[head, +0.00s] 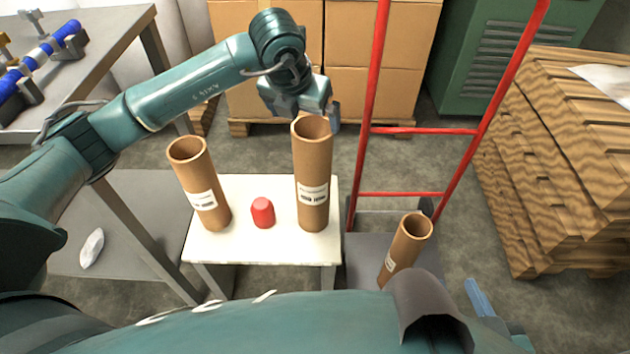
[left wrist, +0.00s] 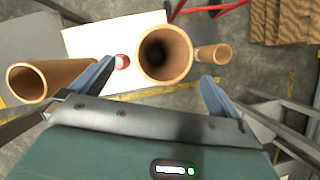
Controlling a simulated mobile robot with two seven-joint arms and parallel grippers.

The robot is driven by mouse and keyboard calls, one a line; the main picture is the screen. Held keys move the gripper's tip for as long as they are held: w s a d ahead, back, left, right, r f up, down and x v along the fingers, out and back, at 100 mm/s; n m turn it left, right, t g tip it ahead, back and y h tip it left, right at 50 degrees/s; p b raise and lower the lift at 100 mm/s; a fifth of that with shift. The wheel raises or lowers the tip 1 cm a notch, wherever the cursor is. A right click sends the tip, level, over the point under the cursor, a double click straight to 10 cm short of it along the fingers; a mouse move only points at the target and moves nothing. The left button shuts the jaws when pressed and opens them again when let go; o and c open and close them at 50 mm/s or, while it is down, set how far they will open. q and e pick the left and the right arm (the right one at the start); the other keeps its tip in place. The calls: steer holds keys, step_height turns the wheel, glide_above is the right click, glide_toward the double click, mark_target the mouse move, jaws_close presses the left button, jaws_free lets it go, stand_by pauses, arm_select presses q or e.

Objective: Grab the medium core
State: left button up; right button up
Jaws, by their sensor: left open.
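Three brown cardboard cores with white labels are in the head view. The tallest core (head: 313,180) stands upright on the right of the white-topped table. A middle-height core (head: 195,175) stands at the table's left. A core that looks shorter (head: 408,245) stands lower, on the cart. My left gripper (head: 312,108) is open at the tallest core's top. In the left wrist view, its fingers (left wrist: 155,84) lie either side of that core's open mouth (left wrist: 165,52), and nothing is gripped. My right gripper (head: 482,300) shows only partly at the bottom right; its jaws are unclear.
A red cylinder (head: 262,212) stands between the two table cores on the white tabletop (head: 260,247). A red-framed hand truck (head: 415,130) stands to the right. Wooden pallets (head: 570,150) are stacked at far right, with cardboard boxes (head: 370,60) behind.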

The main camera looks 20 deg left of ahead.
mark_target(312, 136)
arm_select(q)
steer(key=x, duration=0.6)
steer(key=b+x, duration=0.1)
steer(key=x, duration=0.3)
steer(key=shift+s+d, duration=0.15)
steer(key=shift+d, duration=0.15)
steer(key=shift+c, duration=0.6)
steer(key=c, duration=1.2)
steer(key=shift+r, duration=0.1)
steer(key=shift+c, duration=0.2)
